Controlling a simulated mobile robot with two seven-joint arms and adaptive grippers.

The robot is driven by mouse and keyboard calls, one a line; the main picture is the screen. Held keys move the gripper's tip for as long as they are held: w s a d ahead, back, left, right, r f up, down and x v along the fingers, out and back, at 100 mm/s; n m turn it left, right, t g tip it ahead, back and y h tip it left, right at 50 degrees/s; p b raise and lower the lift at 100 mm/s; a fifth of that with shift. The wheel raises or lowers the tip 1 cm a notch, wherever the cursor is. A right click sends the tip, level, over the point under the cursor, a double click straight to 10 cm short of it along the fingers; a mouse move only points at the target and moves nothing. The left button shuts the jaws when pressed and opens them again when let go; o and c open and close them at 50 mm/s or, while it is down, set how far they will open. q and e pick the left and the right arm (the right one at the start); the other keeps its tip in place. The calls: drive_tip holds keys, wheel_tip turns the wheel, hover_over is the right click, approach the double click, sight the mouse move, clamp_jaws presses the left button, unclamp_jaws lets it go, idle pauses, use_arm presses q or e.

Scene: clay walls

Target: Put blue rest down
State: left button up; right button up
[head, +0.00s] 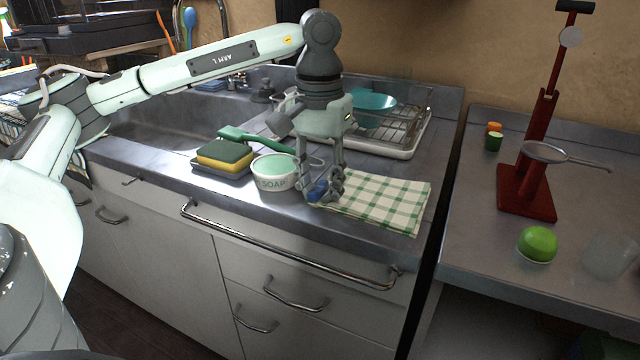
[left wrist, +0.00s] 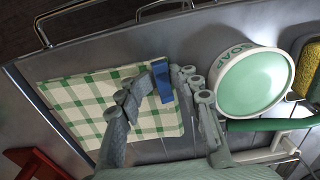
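The blue rest (head: 317,190) is a small blue piece at the left edge of the checked cloth, low over the counter. My left gripper (head: 326,194) points down, with its fingertips around it. In the left wrist view the blue rest (left wrist: 162,82) sits between the two fingertips (left wrist: 167,78), which appear to touch it from both sides. There it overlaps the edge of the green and white checked cloth (left wrist: 85,108). Whether its underside touches the cloth or counter is hard to tell. My right gripper is not in view.
A soap bowl (head: 275,183) stands close left of my gripper, with a sponge (head: 224,155) and a green-handled brush (head: 255,139) beyond it. A dish rack (head: 405,140) with a teal bowl (head: 370,106) is behind. The checked cloth (head: 385,203) is otherwise bare.

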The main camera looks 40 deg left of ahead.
use_arm(q)
drive_tip(key=shift+s+f, duration=0.1)
drive_tip(key=shift+f, duration=0.15)
